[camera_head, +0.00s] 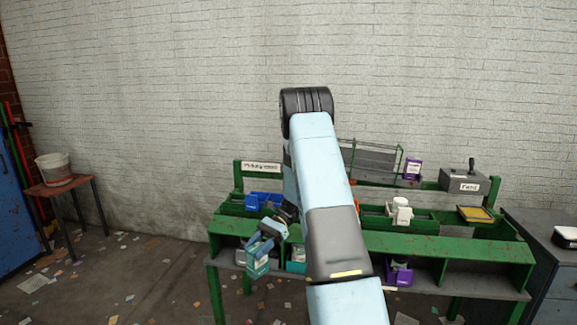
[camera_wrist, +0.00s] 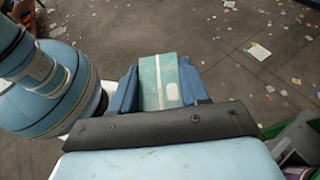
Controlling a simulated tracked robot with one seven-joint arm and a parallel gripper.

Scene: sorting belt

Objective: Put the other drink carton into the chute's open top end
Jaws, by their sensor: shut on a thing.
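A teal drink carton with a pale stripe and a light oval patch (camera_wrist: 158,82) stands between the two blue fingers of my gripper (camera_wrist: 160,88) in the wrist view. My gripper is shut on it. In the head view my gripper (camera_head: 260,247) holds the same carton (camera_head: 257,266) in the air by the left front of the green bench. A grey sheet with green wire rails (camera_head: 372,158), which looks like the chute, rises at the back of the bench. My arm hides its left part, and I cannot make out its open top end.
The green bench (camera_head: 440,245) holds a blue bin (camera_head: 262,200), a white item (camera_head: 400,208), a yellow tray (camera_head: 476,214) and a grey control box (camera_head: 463,182). A purple box (camera_head: 413,169) stands beside the rails. The littered floor is open at left.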

